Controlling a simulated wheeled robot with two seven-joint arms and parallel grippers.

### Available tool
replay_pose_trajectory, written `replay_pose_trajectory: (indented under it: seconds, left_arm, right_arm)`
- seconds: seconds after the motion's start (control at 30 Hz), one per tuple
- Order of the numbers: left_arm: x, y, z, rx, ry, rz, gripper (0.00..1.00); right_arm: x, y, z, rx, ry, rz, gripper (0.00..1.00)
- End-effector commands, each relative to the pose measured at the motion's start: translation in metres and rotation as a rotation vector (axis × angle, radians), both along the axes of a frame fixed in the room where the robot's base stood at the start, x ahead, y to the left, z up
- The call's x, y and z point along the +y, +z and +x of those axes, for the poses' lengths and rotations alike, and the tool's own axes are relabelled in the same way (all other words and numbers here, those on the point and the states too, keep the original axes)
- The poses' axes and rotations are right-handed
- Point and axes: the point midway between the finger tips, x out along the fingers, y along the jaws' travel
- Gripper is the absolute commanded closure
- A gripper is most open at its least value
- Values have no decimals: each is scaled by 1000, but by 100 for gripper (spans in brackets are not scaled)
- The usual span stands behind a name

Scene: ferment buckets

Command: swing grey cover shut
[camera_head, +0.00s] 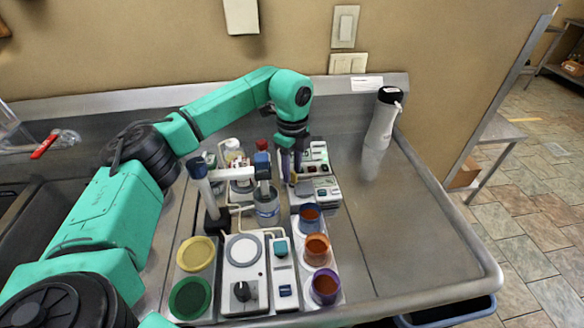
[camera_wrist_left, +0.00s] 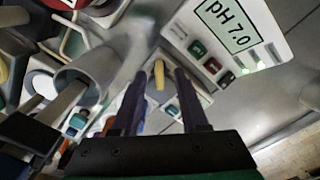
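My left gripper (camera_head: 291,172) reaches down over the middle of the bench equipment, beside the pH meter. In the left wrist view its two dark fingers (camera_wrist_left: 160,88) are apart. A pale yellow tab (camera_wrist_left: 159,74) shows between the fingertips, with a gap visible on each side. A light grey panel (camera_wrist_left: 198,88) lies beyond the fingers, next to the tab; it may be the grey cover, but I cannot tell for certain. The fingers hide part of it, and whether it stands open or shut is unclear. My right gripper is not in view.
The pH meter (camera_wrist_left: 232,30) reads pH 7.0, close right of the fingers. A clear vessel (camera_head: 267,208) and a white overhead arm (camera_head: 237,174) stand left of the gripper. Coloured cups (camera_head: 317,249) stand in front.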

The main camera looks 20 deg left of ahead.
Motion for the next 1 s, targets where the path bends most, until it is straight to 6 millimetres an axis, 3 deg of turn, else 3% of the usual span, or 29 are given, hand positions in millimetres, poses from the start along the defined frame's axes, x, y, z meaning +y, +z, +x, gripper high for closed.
replay_pose_trajectory:
  seconds: [0.17, 0.27, 0.53, 0.7, 0.83, 1.0]
  left_arm:
    - [0, 3, 0, 0, -2, 0, 56]
    - [-1, 14, 1, -2, -1, 0, 56]
    - [-1, 87, 0, -5, -1, -2, 56]
    - [0, 133, 0, -2, 0, 1, 56]
    - [0, 145, 0, 0, 1, 0, 56]
    - [0, 146, 0, 0, 0, -1, 56]
  right_arm:
    - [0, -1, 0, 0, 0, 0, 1]
    - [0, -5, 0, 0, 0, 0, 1]
    - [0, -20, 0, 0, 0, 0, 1]
    - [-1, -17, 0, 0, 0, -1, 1]
    - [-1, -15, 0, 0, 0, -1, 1]
    - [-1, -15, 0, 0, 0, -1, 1]
